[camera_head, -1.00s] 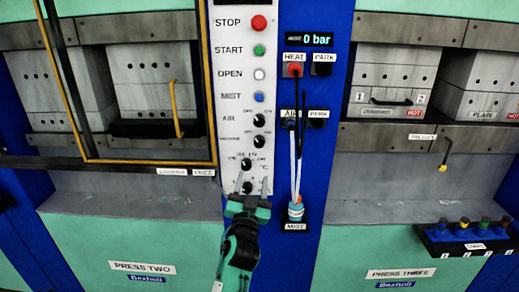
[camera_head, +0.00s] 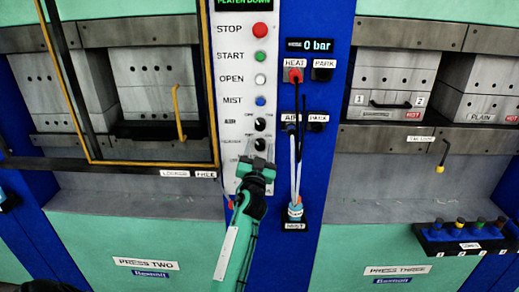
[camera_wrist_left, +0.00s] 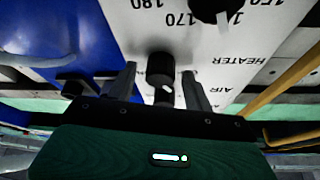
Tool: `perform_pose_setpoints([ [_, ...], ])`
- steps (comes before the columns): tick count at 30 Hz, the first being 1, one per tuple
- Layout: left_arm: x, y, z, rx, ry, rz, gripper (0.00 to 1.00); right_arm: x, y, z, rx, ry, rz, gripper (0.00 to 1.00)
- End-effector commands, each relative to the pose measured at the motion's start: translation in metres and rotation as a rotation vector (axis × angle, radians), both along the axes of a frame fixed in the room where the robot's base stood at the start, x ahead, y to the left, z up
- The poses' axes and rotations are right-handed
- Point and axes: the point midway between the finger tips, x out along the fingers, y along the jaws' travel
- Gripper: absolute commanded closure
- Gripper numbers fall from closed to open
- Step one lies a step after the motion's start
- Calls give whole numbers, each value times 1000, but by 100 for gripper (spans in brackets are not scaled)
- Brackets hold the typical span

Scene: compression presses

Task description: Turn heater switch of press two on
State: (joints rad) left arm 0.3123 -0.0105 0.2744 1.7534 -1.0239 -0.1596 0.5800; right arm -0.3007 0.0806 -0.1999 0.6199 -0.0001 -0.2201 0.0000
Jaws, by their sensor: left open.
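The heater switch is a small black rotary knob (camera_head: 260,143) on press two's white control panel (camera_head: 232,100), beside its printed label and below the AIR knob. My left gripper (camera_head: 258,155) is in front of the panel at the heater row, its arm covering the panel's lower part. In the left wrist view the heater knob (camera_wrist_left: 160,68) stands between the two spread fingers (camera_wrist_left: 158,85), with the HEATER label to its right. I cannot tell whether the fingers touch it. The knob's exact pointer setting is too small to read. My right gripper is not in view.
The temperature dial (camera_wrist_left: 215,6) is close to the heater knob. A blue column right of the panel carries HEAT and AIR plugs, with hoses running to the MIST bottle (camera_head: 295,211). A yellow-edged guard frame (camera_head: 212,90) borders the panel's left side.

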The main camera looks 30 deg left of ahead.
Motion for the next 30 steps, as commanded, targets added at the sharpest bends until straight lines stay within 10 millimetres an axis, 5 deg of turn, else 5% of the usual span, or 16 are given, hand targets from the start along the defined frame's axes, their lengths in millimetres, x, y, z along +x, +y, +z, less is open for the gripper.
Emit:
perform_pose_setpoints([
  [4, 0, 0, 0, 0, 0, 0, 52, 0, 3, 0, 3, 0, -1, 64],
  [10, 0, 0, 0, 0, 0, 0, 92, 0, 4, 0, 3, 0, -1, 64],
  [20, 0, 0, 2, 32, 20, 0, 93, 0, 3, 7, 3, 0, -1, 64],
  [30, -1, 1, 6, 220, 136, -2, 93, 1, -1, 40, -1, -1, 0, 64],
])
